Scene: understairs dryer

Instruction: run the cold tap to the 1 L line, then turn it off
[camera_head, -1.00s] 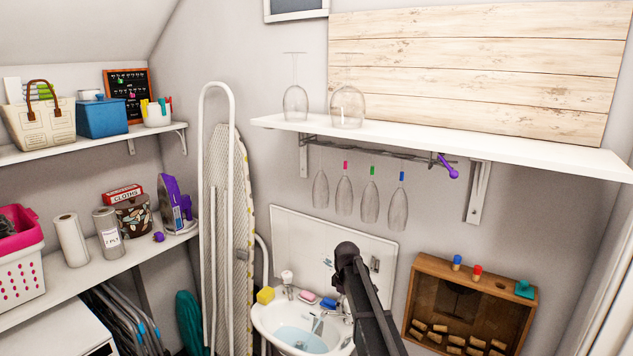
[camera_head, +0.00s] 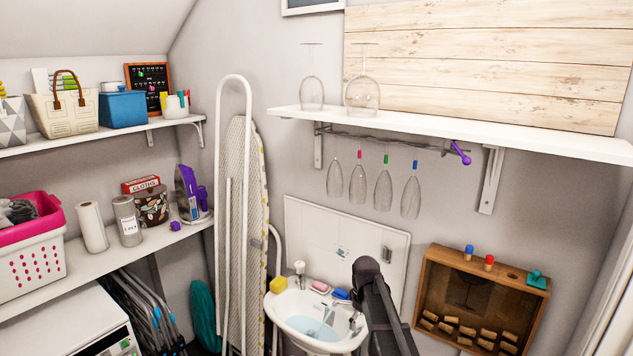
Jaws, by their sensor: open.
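A white wall basin (camera_head: 279,308) stands below a pale splashback panel (camera_head: 340,250). Bluish water (camera_head: 308,326) shows in the bowl. A chrome tap with a white top (camera_head: 299,269) stands at the basin's back left. Small metal fittings show at its right side, partly behind my dark arm; I cannot tell which is the cold tap. A pale, thin shape (camera_head: 326,316) crosses the bowl; whether it is running water or an object is unclear. No 1 L line can be made out. My gripper cannot be seen; my arm covers the basin's right side.
A yellow sponge (camera_head: 278,285) and a blue item (camera_head: 341,293) lie on the basin rim. A wooden box (camera_head: 427,275) with corks hangs at right. Stemmed glasses (camera_head: 383,190) hang under a white shelf (camera_head: 440,127). An ironing board (camera_head: 238,205) stands left of the basin.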

